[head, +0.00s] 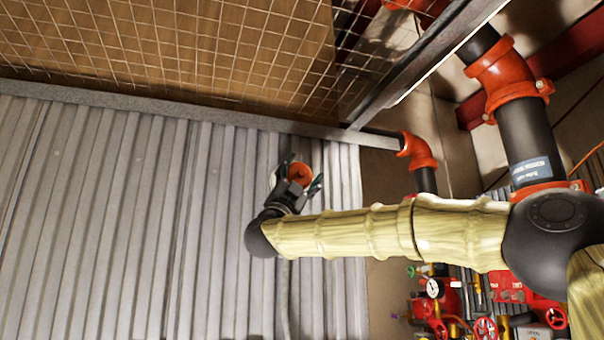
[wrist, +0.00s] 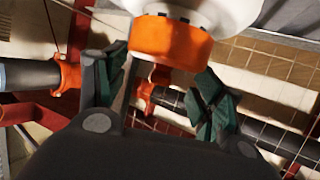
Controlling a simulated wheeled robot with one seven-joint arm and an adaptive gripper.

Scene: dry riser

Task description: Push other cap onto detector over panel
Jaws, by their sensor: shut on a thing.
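In the wrist view an orange cap (wrist: 170,40) sits at the tips of my gripper (wrist: 162,78), between the two dark fingers with green pads. My gripper is shut on it. A white rounded body, which looks like the detector (wrist: 195,9), is directly above the cap. The cap's upper edge meets or overlaps it; I cannot tell how far it is seated. In the head view the orange cap (head: 300,172) shows in my gripper (head: 297,182), in front of the grey corrugated surface. The detector cannot be made out there.
A grey corrugated surface (head: 120,220) fills the left of the head view, edged by a grey beam (head: 200,113). Wire mesh (head: 230,50) lies beyond it. Dark pipes with orange couplings (head: 510,75) stand at right. Red valves and gauges (head: 465,300) are at lower right.

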